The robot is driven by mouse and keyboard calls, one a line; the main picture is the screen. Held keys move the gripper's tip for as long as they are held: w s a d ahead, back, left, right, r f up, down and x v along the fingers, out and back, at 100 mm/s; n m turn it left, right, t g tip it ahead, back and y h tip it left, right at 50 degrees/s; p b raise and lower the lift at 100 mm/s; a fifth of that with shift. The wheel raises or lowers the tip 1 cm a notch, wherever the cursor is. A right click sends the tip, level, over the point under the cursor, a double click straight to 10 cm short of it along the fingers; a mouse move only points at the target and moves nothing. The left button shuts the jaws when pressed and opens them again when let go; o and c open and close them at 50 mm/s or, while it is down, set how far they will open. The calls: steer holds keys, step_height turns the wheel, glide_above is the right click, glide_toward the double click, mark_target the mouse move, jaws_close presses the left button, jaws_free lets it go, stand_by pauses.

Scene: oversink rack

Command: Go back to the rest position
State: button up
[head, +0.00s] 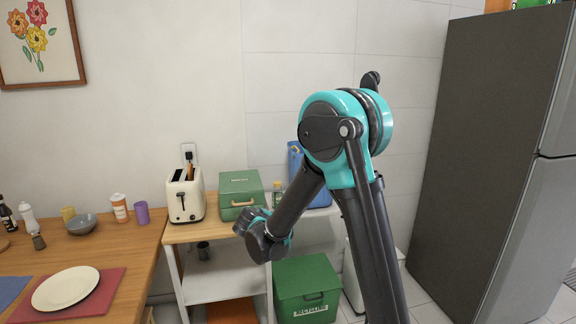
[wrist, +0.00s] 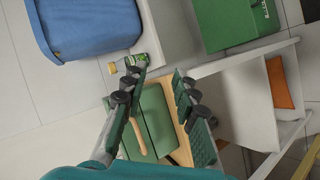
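My gripper (wrist: 160,78) is open and empty in the wrist view, with its two dark green-padded fingers apart. Beyond and between the fingers is the green box with a wooden handle (wrist: 153,118), which also shows on the wooden-topped stand in the head view (head: 240,190). In the head view my arm is bent, its forearm reaching down and left in front of the stand. The fingers cannot be made out there.
A toaster (head: 185,196) stands left of the green box. A small bottle (wrist: 128,63) and a blue container (wrist: 85,25) are close by. A green recycling bin (head: 306,290) is on the floor. The fridge (head: 480,150) is right; a dining table (head: 140,245) is left.

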steer(key=s+d+f+m+g, duration=0.1)
steer(key=s+d+m+g, duration=0.15)
steer(key=s+d, duration=0.5)
steer(key=s+d+m+g, duration=0.25)
steer(key=s+d, duration=0.25)
steer(key=d, duration=0.6)
steer(key=s+d+f+m+g+y, duration=0.1)
steer(key=s+d+f+m, duration=0.1)
steer(key=s, duration=0.7)
steer(key=s+d+f+m+g+y, duration=0.1)
steer(key=s+d+f+m+y, duration=0.1)
steer(key=s, duration=0.8)
steer(key=d+f+m, duration=0.1)
steer(key=d+m, duration=0.1)
steer(key=shift+m, duration=0.4)
